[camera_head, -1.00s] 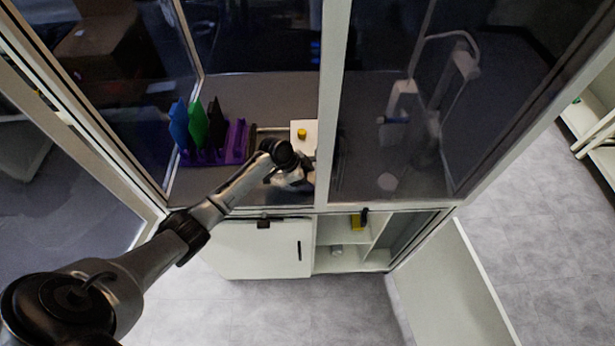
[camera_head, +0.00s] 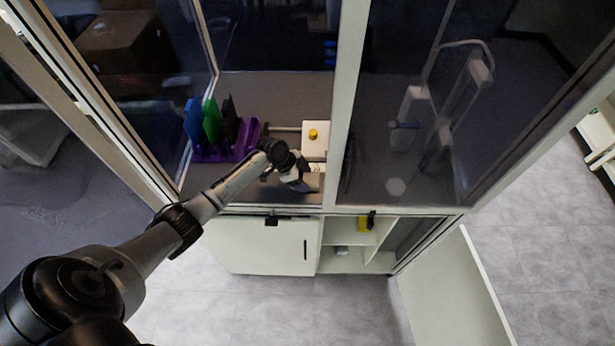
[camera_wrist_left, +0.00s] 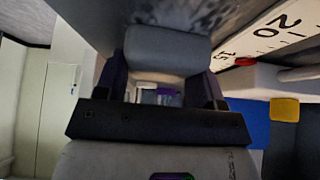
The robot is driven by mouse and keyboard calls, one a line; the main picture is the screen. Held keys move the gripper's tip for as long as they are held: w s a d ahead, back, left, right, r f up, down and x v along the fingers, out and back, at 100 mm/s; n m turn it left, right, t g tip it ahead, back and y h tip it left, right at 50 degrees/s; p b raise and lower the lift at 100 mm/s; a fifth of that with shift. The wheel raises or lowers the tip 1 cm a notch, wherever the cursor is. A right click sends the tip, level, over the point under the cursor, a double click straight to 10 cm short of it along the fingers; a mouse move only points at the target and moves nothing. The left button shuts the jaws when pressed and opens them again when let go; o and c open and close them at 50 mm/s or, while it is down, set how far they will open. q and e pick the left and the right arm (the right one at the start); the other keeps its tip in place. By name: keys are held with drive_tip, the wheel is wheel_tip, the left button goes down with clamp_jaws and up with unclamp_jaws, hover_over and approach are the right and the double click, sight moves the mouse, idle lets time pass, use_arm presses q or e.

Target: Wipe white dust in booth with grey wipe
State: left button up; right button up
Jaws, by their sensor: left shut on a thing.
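My left gripper (camera_head: 304,184) reaches through the open left side of the booth and is low over its floor, near the front edge. It also shows in the left wrist view (camera_wrist_left: 165,92), with dark fingers on both sides of a grey wipe (camera_wrist_left: 168,50). It is shut on this wipe. In the left wrist view, a pale mottled patch, which looks like white dust (camera_wrist_left: 205,14), lies on the dark surface just beyond the wipe. Whether the wipe touches that surface is hard to tell. In the head view the dust cannot be made out. My right gripper is not in view.
A purple rack (camera_head: 245,140) with blue, green and dark upright pieces stands left of the gripper. A white block with a yellow knob (camera_head: 313,134) stands behind it. A frame post (camera_head: 346,110) and glass close off the right side. An open cabinet (camera_head: 350,262) is below.

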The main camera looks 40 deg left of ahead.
sight(318, 179)
use_arm(q)
drive_tip(key=shift+s+a+f, duration=0.1)
drive_tip(key=shift+s+a, duration=0.85)
drive_tip(key=shift+a, duration=0.05)
drive_tip(key=shift+s+a+f+p, duration=0.15)
drive_tip(key=shift+s+a+p, duration=0.35)
drive_tip(key=shift+s+a, duration=1.7)
drive_tip(key=shift+a, duration=0.1)
drive_tip(key=shift+s+a+r+p, duration=0.15)
drive_tip(key=shift+r+p, duration=0.05)
drive_tip(key=shift+p, duration=0.1)
drive_tip(key=shift+w+d, duration=1.3)
drive_tip(key=shift+d, duration=0.05)
drive_tip(key=shift+w+d+f+b, duration=0.15)
drive_tip(key=shift+w+d+b, duration=0.4)
drive_tip(key=shift+w+d, duration=0.85)
drive_tip(key=shift+d, duration=0.1)
drive_tip(key=shift+w+d+r+b, duration=0.2)
drive_tip(key=shift+w+d+b, duration=0.3)
drive_tip(key=shift+w+d, duration=1.65)
drive_tip(key=shift+s, duration=0.1)
